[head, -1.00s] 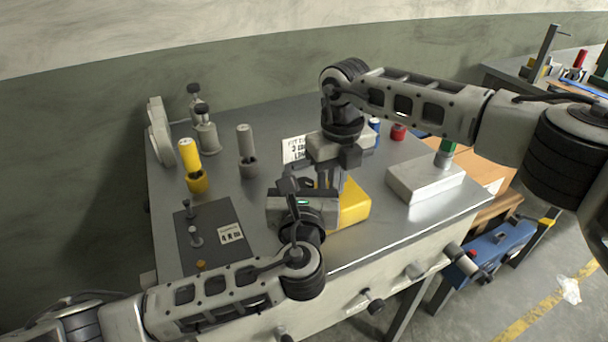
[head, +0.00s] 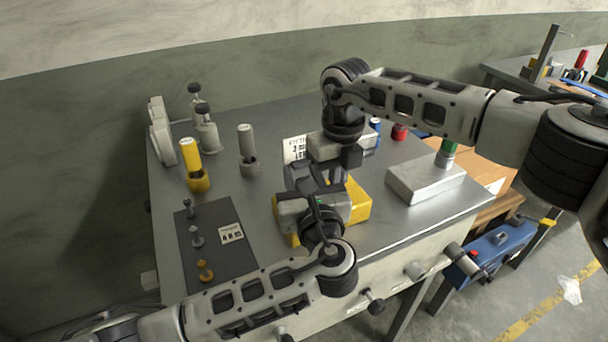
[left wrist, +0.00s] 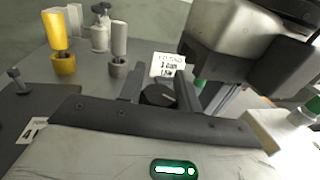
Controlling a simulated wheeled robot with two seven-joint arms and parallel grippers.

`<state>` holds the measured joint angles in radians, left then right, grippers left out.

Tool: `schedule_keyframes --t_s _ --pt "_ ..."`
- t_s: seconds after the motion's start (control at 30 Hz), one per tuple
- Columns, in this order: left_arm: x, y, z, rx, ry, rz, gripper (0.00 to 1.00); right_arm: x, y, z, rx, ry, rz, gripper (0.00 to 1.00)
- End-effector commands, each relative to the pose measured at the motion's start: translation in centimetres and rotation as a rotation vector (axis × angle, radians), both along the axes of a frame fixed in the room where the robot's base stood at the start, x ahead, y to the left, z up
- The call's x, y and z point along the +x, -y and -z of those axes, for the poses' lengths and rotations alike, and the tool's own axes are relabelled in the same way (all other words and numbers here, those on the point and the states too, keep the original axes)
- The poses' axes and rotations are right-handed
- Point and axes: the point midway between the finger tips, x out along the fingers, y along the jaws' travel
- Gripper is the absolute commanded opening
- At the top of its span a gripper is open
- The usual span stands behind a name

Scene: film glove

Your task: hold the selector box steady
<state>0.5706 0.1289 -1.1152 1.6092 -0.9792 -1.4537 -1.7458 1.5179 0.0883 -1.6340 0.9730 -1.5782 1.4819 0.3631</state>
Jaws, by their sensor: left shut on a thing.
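The yellow selector box (head: 358,203) stands on the metal bench, mostly hidden under my two grippers. A dark round knob with a pale mark (left wrist: 158,95) shows between my left fingers in the left wrist view. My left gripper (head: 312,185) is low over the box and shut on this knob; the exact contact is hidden. My right gripper (head: 340,165) points down at the box from behind, just beside the left one. Its body also fills the upper right of the left wrist view (left wrist: 240,45). Its fingertips are hidden, so its grip cannot be told.
On the left stand a yellow cylinder in a holder (head: 190,160), a grey one (head: 247,150) and metal weights (head: 206,130). A dark mat (head: 215,240) carries small pegs and a label. A pale block (head: 425,180) lies right. A printed card (head: 295,150) stands behind.

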Motion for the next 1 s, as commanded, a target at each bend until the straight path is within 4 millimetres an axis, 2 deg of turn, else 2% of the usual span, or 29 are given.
schedule_keyframes --t_s 0.03,0.5,0.73,1.0 --pt "0.0 0.0 0.0 -0.005 0.000 -0.044 0.11 -0.2 0.2 0.7 -0.007 -0.009 0.001 0.00" --pt "-0.3 -0.8 0.0 -0.003 0.000 -0.427 0.11 -0.2 0.2 0.7 -0.009 -0.009 0.001 0.00" --pt "-0.5 -1.1 0.0 -0.003 0.001 -0.538 0.11 -0.2 0.3 0.7 -0.009 -0.009 0.001 0.00" --pt "-0.6 -1.2 0.0 -0.002 0.002 -0.590 0.11 -0.2 0.3 0.6 -0.010 -0.009 0.001 0.00"
